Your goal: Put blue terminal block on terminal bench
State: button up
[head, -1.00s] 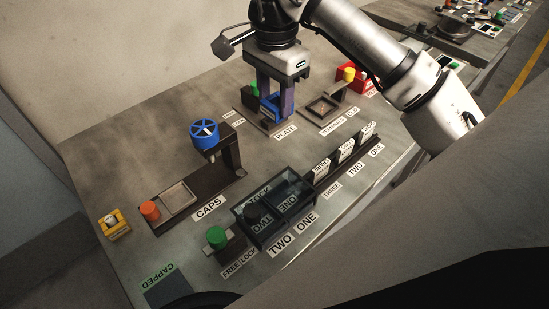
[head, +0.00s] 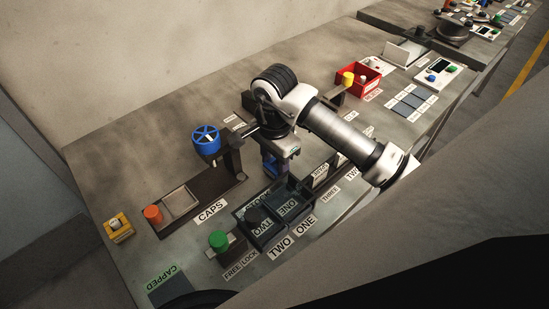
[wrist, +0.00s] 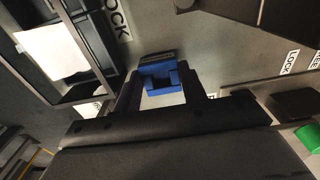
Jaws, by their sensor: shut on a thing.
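The blue terminal block (wrist: 158,77) sits between the two fingers of my gripper (wrist: 163,92) in the wrist view. My gripper is shut on it. In the head view, the block (head: 270,166) shows partly under my gripper (head: 272,170), above the bench just behind the dark stock tray. My wrist and arm hide part of it. I cannot tell for sure which fixture is the terminal bench.
The dark stock tray (head: 239,213) has compartments marked ONE and TWO. A caps stand with a blue handwheel (head: 206,140) is left of my gripper. A green knob (head: 218,240) is at the front.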

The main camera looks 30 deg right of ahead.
jog(key=shift+f+b, duration=0.15)
jog(key=shift+b, duration=0.15)
jog(key=o, duration=0.7)
notch_tip(320, 180, up, 12)
jog(key=shift+r+b, duration=0.2)
jog(key=shift+b, duration=0.65)
jog(key=shift+s, duration=0.1)
